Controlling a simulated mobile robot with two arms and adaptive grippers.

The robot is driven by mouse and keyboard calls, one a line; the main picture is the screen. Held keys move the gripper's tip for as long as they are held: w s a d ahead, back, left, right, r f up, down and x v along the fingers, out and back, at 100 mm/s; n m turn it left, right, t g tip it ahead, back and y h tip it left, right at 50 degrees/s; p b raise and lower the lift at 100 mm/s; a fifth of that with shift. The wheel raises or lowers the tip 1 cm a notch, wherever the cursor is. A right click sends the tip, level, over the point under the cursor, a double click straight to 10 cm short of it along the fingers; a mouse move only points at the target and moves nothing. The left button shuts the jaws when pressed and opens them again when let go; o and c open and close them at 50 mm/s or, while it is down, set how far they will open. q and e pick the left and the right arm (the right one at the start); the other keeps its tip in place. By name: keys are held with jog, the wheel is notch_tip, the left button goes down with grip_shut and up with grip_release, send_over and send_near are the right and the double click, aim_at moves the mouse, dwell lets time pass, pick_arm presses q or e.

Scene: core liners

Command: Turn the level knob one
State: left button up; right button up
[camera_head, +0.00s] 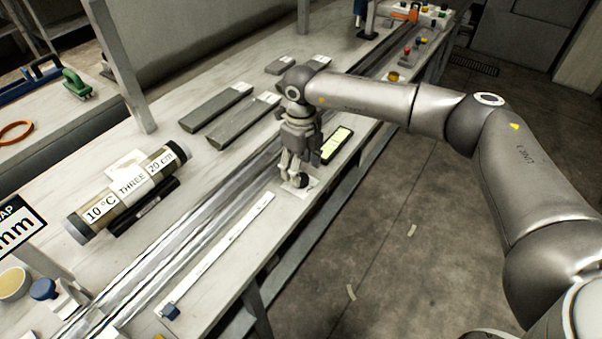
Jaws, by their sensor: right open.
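A dark round knob (300,181) sits on a small white plate (312,190) near the bench's front edge. My right gripper (292,174) points down at the knob, its open fingers close around or beside it; I cannot tell whether they touch it. The fingers hide part of the knob, and any marks on its plate are too small to read. A black device with a lit yellowish display (338,142) lies just to the right of the gripper. My left gripper is not in view.
A labelled core tube (130,192) lies on the bench to the left. Metal rails (190,235) run along the bench, with a long white strip (225,255) beside them. Grey bars (215,115) lie behind the gripper. Coloured buttons (413,47) stand farther back. Open floor lies to the right.

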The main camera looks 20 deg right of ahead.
notch_tip(320, 180, up, 9)
jog(key=shift+f, duration=0.2)
dwell(0.4)
